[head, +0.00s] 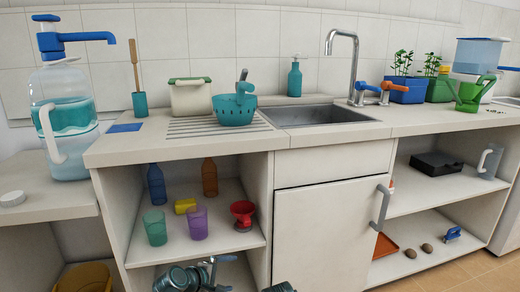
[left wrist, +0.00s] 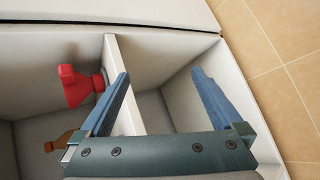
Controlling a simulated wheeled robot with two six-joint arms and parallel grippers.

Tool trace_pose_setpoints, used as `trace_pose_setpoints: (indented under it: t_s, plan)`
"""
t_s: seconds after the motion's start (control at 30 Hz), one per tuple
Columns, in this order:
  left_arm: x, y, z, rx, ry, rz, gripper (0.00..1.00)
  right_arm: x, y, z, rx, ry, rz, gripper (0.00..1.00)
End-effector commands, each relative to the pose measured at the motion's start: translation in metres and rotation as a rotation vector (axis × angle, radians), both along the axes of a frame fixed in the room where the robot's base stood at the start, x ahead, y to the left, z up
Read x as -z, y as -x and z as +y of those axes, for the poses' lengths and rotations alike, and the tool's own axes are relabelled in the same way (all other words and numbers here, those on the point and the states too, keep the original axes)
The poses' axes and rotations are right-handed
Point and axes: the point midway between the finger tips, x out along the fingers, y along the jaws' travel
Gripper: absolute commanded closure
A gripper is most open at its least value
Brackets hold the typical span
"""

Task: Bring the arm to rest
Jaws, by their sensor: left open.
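My left gripper (head: 219,264) is at the bottom of the head view, low in front of the left open cabinet. In the left wrist view its two blue fingers (left wrist: 160,74) are spread wide with nothing between them. A red funnel-like item (head: 243,213) stands on the shelf above and right of the gripper in the head view. It also shows left of the fingers in the wrist view (left wrist: 78,86), apart from them.
The shelf (head: 190,249) holds cups and bottles close to my left arm. A cabinet door (head: 330,225) with a grey handle (head: 381,207) is shut to its right. The counter (head: 170,151) above carries a colander (head: 234,109) and a sink (head: 318,114). Tiled floor (head: 465,270) is clear at right.

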Motion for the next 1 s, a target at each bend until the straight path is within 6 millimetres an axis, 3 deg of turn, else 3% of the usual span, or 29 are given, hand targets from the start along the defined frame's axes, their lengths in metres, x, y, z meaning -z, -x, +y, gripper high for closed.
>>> trace_pose_setpoints:
  t_s: [0.1, 0.2, 0.33, 0.5, 0.6, 1.0]
  plan:
    - [0.045, 0.037, 0.000, 0.308, -0.369, 0.050, 0.00, 0.000, 0.000, 0.000, 0.000, 0.000, 0.000, 0.50]
    - [0.069, 0.065, 0.012, 0.528, -0.597, 0.103, 0.00, 0.000, 0.000, 0.000, 0.000, 0.000, 0.000, 0.50]
    - [0.088, 0.095, 0.034, 0.774, -0.817, 0.182, 0.00, 0.000, 0.000, 0.000, 0.000, 0.000, 0.000, 0.50]
    - [0.097, 0.130, 0.067, 1.064, -1.024, 0.307, 0.00, 0.000, 0.000, 0.000, 0.000, 0.000, 0.000, 0.50]
    - [0.066, 0.137, 0.042, 1.115, -1.033, 0.292, 0.00, -0.031, 0.000, 0.000, -0.003, 0.000, 0.001, 0.50]
    - [-0.011, 0.176, -0.030, 1.351, -1.118, 0.282, 0.00, -0.108, 0.000, -0.001, -0.012, 0.003, 0.004, 0.50]
